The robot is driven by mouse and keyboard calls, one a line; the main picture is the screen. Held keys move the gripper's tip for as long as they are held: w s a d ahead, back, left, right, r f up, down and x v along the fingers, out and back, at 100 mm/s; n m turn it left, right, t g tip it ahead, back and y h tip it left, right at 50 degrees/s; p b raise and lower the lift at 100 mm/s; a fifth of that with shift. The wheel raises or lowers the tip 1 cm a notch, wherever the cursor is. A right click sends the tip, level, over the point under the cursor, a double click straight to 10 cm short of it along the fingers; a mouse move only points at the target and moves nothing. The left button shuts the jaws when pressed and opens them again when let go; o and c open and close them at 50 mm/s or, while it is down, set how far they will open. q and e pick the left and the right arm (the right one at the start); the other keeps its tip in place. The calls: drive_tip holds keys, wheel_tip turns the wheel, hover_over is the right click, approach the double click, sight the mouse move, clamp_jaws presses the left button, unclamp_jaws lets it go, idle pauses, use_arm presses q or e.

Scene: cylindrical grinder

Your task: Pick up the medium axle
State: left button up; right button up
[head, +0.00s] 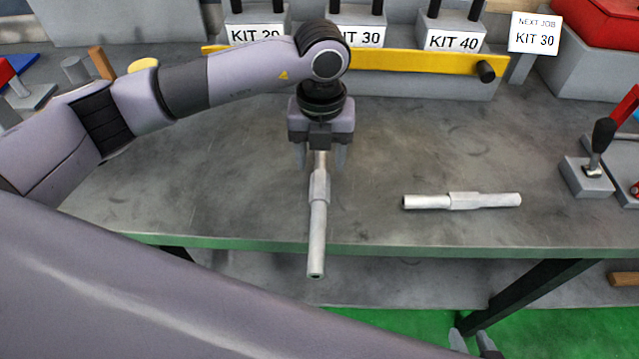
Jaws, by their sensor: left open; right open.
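Two similar light-grey stepped axles are in the head view; I cannot tell which is the medium one. The near axle (319,215) points toward me, with its far end under my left gripper (321,162) and its near end past the bench's front edge in the picture. My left gripper points down, open, its fingers on either side of that far end. The other axle (464,201) lies crosswise on the bench to the right, apart from the gripper. My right gripper (474,343) shows only its fingertips at the bottom edge, open and away from both axles.
Kit stands 20, 30 and 40 (454,41) line the back behind a yellow bar (430,62). A sign (535,34) reads "NEXT JOB KIT 30". A black-knobbed lever (603,135) stands at right. The grey bench (450,140) is clear around the crosswise axle.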

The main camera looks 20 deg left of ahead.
use_arm(q)
drive_tip(key=shift+f, duration=0.7)
clamp_jaws()
drive_tip(key=shift+r, duration=0.1)
idle(0.7)
drive_tip(key=shift+w+r, duration=0.1)
